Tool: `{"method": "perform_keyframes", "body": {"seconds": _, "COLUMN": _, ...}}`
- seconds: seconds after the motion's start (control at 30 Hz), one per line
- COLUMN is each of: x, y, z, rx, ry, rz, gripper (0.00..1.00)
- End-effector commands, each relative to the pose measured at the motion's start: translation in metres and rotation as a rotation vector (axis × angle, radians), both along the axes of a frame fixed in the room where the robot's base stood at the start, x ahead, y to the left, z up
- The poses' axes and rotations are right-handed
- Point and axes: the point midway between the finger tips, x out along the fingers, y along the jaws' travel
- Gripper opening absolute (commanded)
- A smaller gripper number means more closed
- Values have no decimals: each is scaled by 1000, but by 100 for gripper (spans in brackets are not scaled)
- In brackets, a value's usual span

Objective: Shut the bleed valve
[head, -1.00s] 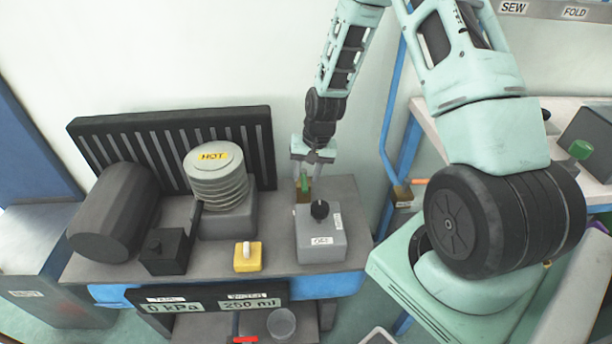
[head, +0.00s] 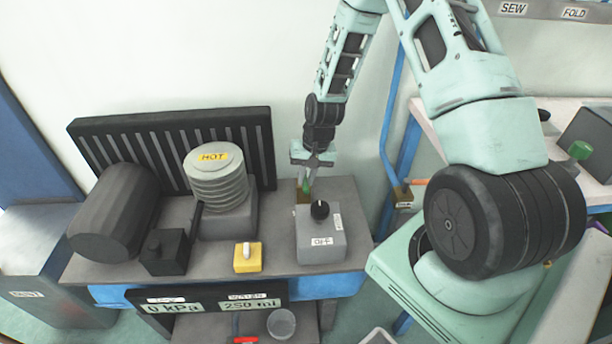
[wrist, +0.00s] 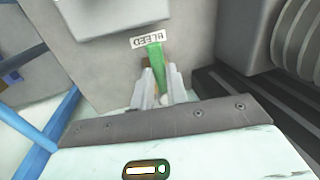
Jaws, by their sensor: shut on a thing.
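The bleed valve has a green lever (wrist: 156,62) and a brass-coloured body. In the wrist view it stands beside a white label (wrist: 152,35) that reads BLEED upside down. In the head view a small part of the green lever (head: 306,188) shows behind the grey knob box. My gripper (head: 310,178) reaches down over it from above. In the wrist view the two pale fingers of my gripper (wrist: 159,75) are shut on the green lever, one on each side. The fingers hide part of the brass body.
A grey box with a black knob (head: 320,209) stands just in front of the valve. A ribbed cylinder marked HOT (head: 219,185) stands left of it, with a yellow switch box (head: 247,257) in front. A display (head: 206,304) reads 0 kPa and 250 ml.

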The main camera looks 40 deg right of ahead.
Motion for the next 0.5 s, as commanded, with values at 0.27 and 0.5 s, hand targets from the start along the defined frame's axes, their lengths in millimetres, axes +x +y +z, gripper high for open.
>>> {"method": "perform_keyframes", "body": {"seconds": 0.27, "x": -2, "y": -7, "z": 2, "rx": 0, "ry": -1, "rz": 167, "gripper": 0}}
{"method": "perform_keyframes", "body": {"seconds": 0.5, "x": -3, "y": -16, "z": 3, "rx": -1, "ry": -1, "rz": 390, "gripper": 0}}
